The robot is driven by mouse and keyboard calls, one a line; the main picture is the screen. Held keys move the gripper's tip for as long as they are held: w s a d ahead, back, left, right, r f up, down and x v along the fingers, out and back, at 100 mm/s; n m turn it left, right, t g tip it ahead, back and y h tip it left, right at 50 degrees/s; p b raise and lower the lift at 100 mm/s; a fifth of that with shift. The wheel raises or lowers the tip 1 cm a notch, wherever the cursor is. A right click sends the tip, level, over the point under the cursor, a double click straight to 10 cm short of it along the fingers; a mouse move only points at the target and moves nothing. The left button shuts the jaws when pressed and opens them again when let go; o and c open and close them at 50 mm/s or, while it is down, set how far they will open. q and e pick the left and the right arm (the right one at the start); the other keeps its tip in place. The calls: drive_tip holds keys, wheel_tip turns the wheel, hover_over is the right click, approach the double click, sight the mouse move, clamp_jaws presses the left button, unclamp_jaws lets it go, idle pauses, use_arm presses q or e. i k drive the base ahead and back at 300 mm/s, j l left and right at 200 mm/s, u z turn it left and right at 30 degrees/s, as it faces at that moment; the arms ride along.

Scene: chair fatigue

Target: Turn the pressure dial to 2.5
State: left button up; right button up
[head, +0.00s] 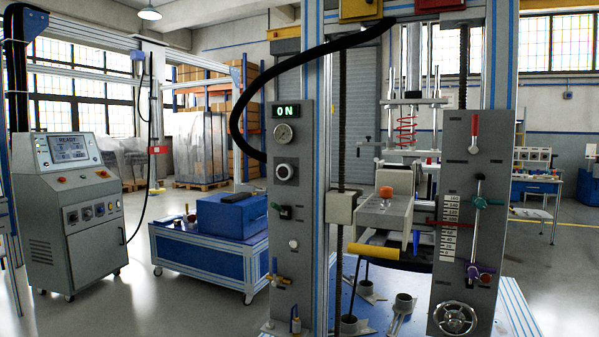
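A grey panel (289,235) stands upright on the left post of the test frame. Near its top is a lit green "ON" display (285,111). Below the display is a round gauge with a white face (284,134); its needle and numbers are too small to read. Below the gauge is a round light knob with a dark centre (285,171), which looks like the pressure dial. I cannot make out its setting. Nothing touches the gauge or the knob. Neither of my grippers shows in the head view.
A black hose (240,95) loops beside the panel's upper left. A second grey panel (460,225) with levers and a handwheel (455,318) stands at the right. A blue cart (205,262) with a toolbox and a control cabinet (75,220) stand at the left.

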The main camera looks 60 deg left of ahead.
sight(283, 171)
drive_tip(key=j+z, duration=0.15)
drive_tip(key=j, duration=0.2)
drive_tip(key=k+j+z, duration=0.15)
drive_tip(key=j, duration=0.2)
drive_tip(key=k+j+z, duration=0.1)
drive_tip(key=j, duration=0.25)
drive_tip(key=k+j, duration=0.1)
drive_tip(key=j, duration=0.25)
drive_tip(key=k+j, duration=0.15)
drive_tip(key=j, duration=0.2)
drive_tip(key=k+j+z, duration=0.1)
drive_tip(key=j, duration=0.3)
drive_tip(key=k+j, duration=0.15)
drive_tip(key=j, duration=0.2)
drive_tip(key=k+j, duration=0.15)
drive_tip(key=j, duration=0.2)
drive_tip(key=k+j+z, duration=0.1)
drive_tip(key=j, duration=0.25)
